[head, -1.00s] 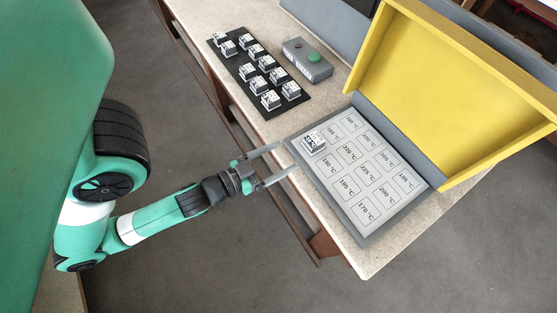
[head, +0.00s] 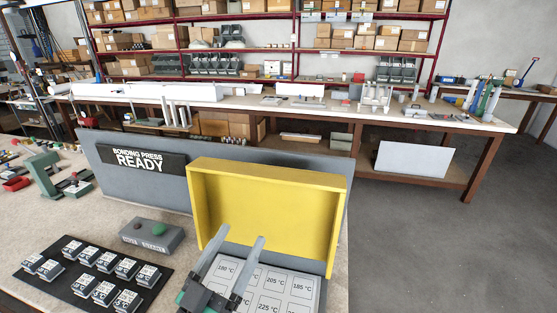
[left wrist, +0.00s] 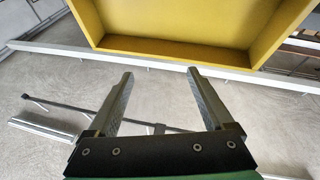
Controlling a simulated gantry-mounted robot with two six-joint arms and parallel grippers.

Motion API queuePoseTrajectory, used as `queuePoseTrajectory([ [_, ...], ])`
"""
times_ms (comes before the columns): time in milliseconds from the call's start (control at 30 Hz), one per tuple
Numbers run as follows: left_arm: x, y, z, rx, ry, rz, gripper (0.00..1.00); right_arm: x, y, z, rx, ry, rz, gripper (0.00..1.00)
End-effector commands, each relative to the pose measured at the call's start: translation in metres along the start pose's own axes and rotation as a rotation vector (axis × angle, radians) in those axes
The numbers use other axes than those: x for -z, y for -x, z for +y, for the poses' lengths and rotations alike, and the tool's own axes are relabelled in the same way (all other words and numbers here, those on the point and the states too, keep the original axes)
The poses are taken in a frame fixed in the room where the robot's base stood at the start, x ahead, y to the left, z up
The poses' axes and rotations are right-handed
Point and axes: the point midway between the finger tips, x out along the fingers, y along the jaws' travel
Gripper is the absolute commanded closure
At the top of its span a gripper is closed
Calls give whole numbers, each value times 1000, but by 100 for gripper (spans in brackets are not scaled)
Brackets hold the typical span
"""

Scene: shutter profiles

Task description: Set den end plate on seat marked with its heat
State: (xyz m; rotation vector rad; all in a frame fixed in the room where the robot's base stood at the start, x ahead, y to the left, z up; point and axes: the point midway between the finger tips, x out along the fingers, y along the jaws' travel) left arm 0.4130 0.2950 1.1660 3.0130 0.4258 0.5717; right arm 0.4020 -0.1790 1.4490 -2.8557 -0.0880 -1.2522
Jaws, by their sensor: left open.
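My left gripper (head: 240,238) is open and empty, raised in front of the yellow press hood (head: 265,215) and overlapping the seat board. Its two open fingers also show in the left wrist view (left wrist: 157,80), with nothing between them. The pale seat board (head: 297,305) has outlined seats marked with temperatures; 205 °C, 185 °C and 225 °C can be read. Its near part is cut off or behind my gripper. Several small labelled end plates (head: 128,268) stand in rows on a black mat (head: 62,280). Their print is too small to tell which is den. My right gripper is not in view.
A grey control box (head: 150,237) with a red and a green button stands between mat and hood. Behind it a grey panel carries a sign (head: 140,159) reading "BONDING PRESS READY". A green device (head: 55,180) stands at the left. A workbench and shelves fill the back.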

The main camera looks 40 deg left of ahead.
Motion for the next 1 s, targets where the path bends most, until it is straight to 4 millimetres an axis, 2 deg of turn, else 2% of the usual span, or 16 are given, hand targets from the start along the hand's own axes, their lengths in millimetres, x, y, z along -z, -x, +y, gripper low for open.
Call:
queuePoseTrajectory([
  [33,39,-24,22,-47,25,79,15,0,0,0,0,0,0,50],
  [67,61,-34,35,-75,38,117,15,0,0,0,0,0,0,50],
  [100,90,-46,52,-112,52,166,15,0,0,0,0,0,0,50],
  [200,163,-62,90,-201,81,282,15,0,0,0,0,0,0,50],
  [300,221,-63,117,-271,96,371,15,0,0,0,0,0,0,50],
  [400,256,-60,131,-312,101,426,15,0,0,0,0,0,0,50],
  [500,268,-58,136,-328,101,444,15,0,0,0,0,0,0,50],
  [733,269,-58,136,-327,101,445,15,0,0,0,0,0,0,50],
  [833,277,-61,136,-327,101,445,15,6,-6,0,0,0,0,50],
  [933,299,-69,138,-326,101,445,15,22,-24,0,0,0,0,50],
  [1000,323,-78,141,-326,101,445,15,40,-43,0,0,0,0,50],
])
